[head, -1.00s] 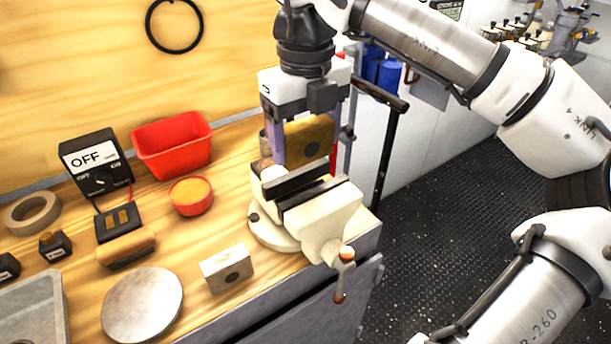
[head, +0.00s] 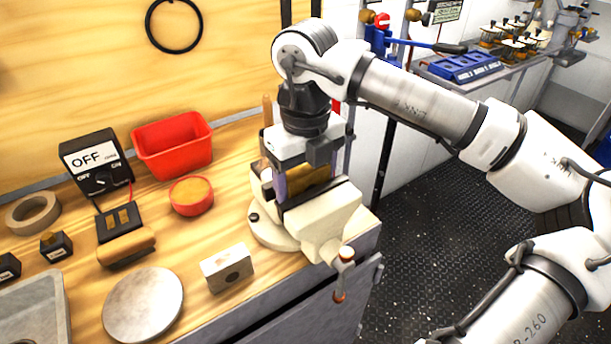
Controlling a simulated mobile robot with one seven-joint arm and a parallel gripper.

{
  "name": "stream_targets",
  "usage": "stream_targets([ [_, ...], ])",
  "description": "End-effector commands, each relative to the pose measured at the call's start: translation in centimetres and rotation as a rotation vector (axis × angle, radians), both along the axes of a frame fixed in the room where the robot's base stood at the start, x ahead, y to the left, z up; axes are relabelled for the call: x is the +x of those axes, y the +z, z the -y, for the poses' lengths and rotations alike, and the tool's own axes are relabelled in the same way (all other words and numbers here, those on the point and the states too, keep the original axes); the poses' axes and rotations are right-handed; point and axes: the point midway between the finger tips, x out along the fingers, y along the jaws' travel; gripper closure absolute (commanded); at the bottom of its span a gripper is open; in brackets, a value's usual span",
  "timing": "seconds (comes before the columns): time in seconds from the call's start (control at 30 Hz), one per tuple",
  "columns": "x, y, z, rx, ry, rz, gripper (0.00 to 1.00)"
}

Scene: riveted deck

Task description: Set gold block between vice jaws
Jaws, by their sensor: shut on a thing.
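The cream vice (head: 325,222) is fixed at the right front corner of the wooden bench, its handle hanging at the front. The gold block (head: 309,180) is low at the vice jaws, its upper part showing below my gripper's body. Its lower part is hidden by the near jaw, so I cannot tell how deep it sits or whether it touches the jaws. My gripper (head: 283,185) points down over the vice and is shut on the gold block. One finger shows at the block's left; the other is hidden.
A pale block with a dark hole (head: 227,268) and a grey round disc (head: 143,304) lie left of the vice. A red round tub (head: 191,196), red bin (head: 173,146) and OFF meter (head: 97,163) stand further left. Bare wood lies between tub and vice.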

Motion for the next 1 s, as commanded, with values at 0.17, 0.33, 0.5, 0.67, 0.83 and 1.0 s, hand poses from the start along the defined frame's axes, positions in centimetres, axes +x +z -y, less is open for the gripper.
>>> stream_targets([
  [0.17, 0.0, -0.1, 0.0, 0.000, 0.000, 0.000, 0.10],
  [0.33, 0.0, -0.1, 0.0, 0.000, 0.000, 0.000, 0.06],
  [0.5, 0.0, 0.0, 0.0, 0.000, 0.000, 0.000, 0.06],
  [0.67, 0.1, 1.3, 0.0, -0.003, -0.001, 0.003, 0.06],
  [0.83, 0.1, 4.9, 0.0, -0.002, -0.001, 0.004, 0.06],
  [1.0, 0.1, 8.6, 0.0, -0.002, -0.002, 0.002, 0.06],
])
